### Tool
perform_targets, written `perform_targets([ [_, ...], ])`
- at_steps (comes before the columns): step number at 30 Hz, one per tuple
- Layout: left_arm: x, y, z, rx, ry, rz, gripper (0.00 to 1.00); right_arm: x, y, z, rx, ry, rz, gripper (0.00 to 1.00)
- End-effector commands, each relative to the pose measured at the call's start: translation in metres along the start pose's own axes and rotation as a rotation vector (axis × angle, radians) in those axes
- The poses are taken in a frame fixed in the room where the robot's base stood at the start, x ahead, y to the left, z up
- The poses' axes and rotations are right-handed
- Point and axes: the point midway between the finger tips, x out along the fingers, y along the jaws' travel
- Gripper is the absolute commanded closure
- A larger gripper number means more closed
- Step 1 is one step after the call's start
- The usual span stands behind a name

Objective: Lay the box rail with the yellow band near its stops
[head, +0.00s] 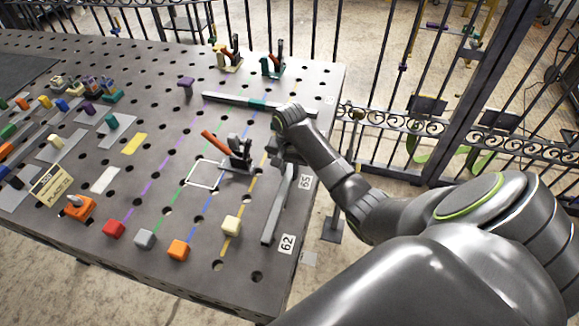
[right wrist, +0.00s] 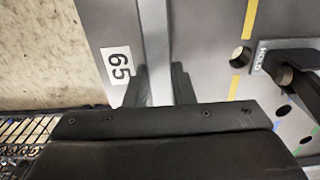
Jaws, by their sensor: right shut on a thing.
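My right gripper (head: 283,158) is shut on a long grey rail (head: 273,225) at the right side of the table. The rail runs from the gripper toward the near edge, beside the number labels. In the right wrist view the rail (right wrist: 154,40) passes between the two fingers (right wrist: 158,85). No yellow band shows on its visible part; the stretch at the gripper is hidden. A second grey rail (head: 225,98) with a green band lies across the back. I cannot tell which parts are the stops.
A red-handled clamp (head: 238,155) stands close left of my right gripper and shows in the wrist view (right wrist: 285,62). Two more clamps (head: 229,60) (head: 272,66) stand at the back. Small coloured parts crowd the left side. A black fence (head: 390,70) stands beyond the table.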

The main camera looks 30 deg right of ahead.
Motion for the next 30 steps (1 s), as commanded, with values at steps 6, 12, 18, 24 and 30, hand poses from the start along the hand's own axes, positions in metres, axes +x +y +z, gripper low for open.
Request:
perform_targets([
  [6,-0.0001,-0.0003,-0.0003,0.000,0.000,0.000,0.38,-0.0007,-0.0007,-0.0005,-0.001,0.002,-0.002,1.00],
  [12,-0.0002,-0.0006,-0.0005,0.000,0.001,-0.001,0.38,-0.0001,-0.0007,-0.0006,-0.001,0.002,-0.002,1.00],
  [18,-0.0005,-0.0010,-0.0008,0.001,0.001,-0.001,0.38,0.0024,-0.0006,-0.0005,-0.001,0.002,-0.002,1.00],
  [24,-0.0007,-0.0011,-0.0010,0.001,0.002,-0.001,0.38,0.0051,-0.0006,-0.0005,-0.001,0.002,-0.001,1.00],
  [30,-0.0007,-0.0012,-0.0013,0.001,0.002,-0.001,0.38,0.0061,-0.0005,-0.0005,-0.001,0.002,-0.001,0.62],
])
